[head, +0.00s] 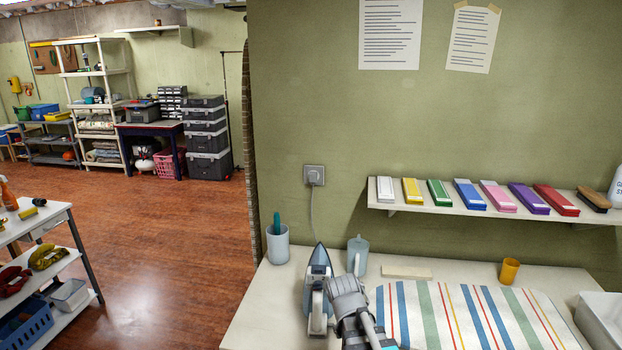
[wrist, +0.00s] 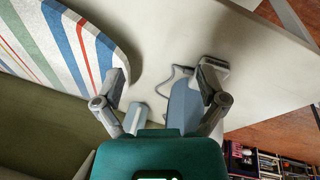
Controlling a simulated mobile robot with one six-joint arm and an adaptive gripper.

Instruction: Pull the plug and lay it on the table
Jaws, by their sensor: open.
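The plug (head: 314,175) sits at the wall socket above the table's left part; plug and socket are hard to tell apart at this size. Its grey cord (head: 313,212) hangs down the wall towards the blue-grey iron (head: 319,275) on the white table (head: 262,313). My gripper (head: 348,288) is over the table, just right of the iron and well below the plug. In the wrist view my gripper (wrist: 166,75) has its fingers spread with nothing held. The iron (wrist: 183,108) shows beside the right finger there. The plug is not seen in the wrist view.
A grey cup (head: 278,244) stands left of the iron, and a pale blue jug (head: 358,254) stands behind my gripper. A striped ironing pad (head: 470,315) covers the table to the right. A wall shelf (head: 480,207) with coloured boxes juts out right of the socket.

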